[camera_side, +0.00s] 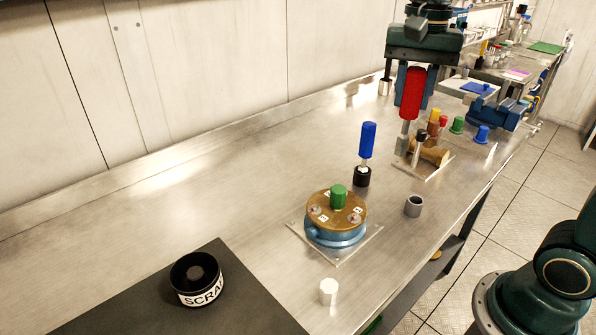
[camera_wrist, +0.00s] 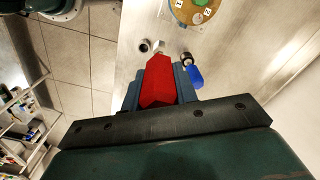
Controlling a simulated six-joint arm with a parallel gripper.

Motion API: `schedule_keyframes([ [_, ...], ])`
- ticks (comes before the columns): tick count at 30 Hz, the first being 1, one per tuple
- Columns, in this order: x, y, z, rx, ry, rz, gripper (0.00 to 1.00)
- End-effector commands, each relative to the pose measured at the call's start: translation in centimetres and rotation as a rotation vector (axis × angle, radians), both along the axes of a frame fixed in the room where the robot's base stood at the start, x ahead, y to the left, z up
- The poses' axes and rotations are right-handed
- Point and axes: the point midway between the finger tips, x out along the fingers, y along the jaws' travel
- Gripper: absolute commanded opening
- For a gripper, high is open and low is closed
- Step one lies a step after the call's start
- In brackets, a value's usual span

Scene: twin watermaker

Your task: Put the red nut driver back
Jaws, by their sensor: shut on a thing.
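The red nut driver (camera_side: 411,92) is upright between the blue fingers of my gripper (camera_side: 412,102), which is shut on its red handle. Its metal shaft points down, with a grey socket end low in front of the brass fixture. The wrist view shows the red handle (camera_wrist: 158,84) between the fingers (camera_wrist: 158,92). A grey round holder (camera_side: 413,206) stands empty on the bench, nearer the front edge; it also shows in the wrist view (camera_wrist: 144,46). The blue nut driver (camera_side: 367,140) stands upright in a black holder (camera_side: 362,177) to its left.
A blue round housing with a brass top and green knob (camera_side: 338,215) sits on a clear plate. A brass fixture (camera_side: 430,152) with coloured knobs is close to the held driver. A white cap (camera_side: 328,291) and a black scrap bin (camera_side: 196,279) are nearer the camera. The left bench is clear.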

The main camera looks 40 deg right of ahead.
Motion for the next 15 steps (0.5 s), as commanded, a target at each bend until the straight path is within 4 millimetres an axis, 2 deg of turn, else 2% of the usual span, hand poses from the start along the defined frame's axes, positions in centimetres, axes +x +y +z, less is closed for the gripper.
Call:
schedule_keyframes([
  [1, -0.4, -1.2, 0.6, 0.000, -0.004, -0.010, 0.00],
  [6, -1.7, -4.0, 2.1, 0.000, -0.004, -0.017, 0.00],
  [15, -3.1, -6.3, 3.5, 0.000, 0.000, -0.019, 0.00],
])
